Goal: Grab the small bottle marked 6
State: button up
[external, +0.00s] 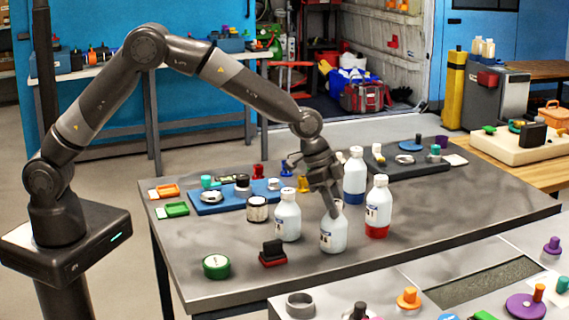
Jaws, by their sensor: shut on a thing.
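My gripper (332,208) points down over the table. It is shut on the top of a small white bottle (333,236), and its fingers hide the cap. This bottle stands upright and looks shorter than its neighbours. The marks on the bottle labels are too small to read, so I cannot tell which number this one bears. A taller white bottle (288,217) stands to its left. A white bottle with a red base (377,210) stands to its right. A white bottle with a blue base (355,177) stands behind it.
A white jar (257,209), a dark red and black block (273,253) and a green round tin (216,266) are to the left. A blue tray (234,199) with small parts lies behind them. The right side of the grey table (470,206) is clear.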

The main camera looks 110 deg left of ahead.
grip_shut()
jog(key=shift+r, duration=0.1)
